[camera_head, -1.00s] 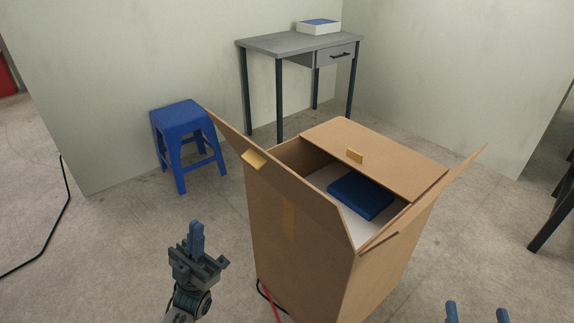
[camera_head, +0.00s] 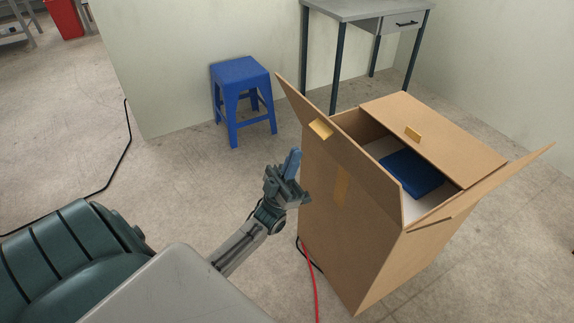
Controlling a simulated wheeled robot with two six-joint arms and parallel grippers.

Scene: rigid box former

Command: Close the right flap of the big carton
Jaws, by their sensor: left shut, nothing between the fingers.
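The big brown carton (camera_head: 380,244) stands on the floor at right centre. Its right flap (camera_head: 497,182) is open and slants up and outward to the right. The left flap (camera_head: 342,147), with a yellow tab, also stands open, tilted up and outward. The far flap (camera_head: 437,133) lies folded over the back part of the opening. A blue object (camera_head: 411,173) lies inside, partly covered by that flap. My left gripper (camera_head: 293,160) is shut and empty, pointing up just left of the carton. It appears apart from the carton. My right gripper is out of view.
A blue stool (camera_head: 240,92) stands behind to the left, near the wall. A grey desk (camera_head: 363,11) with a drawer stands at the back. Red and black cables (camera_head: 312,266) run on the floor by the carton's near left side. Floor at left is mostly open.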

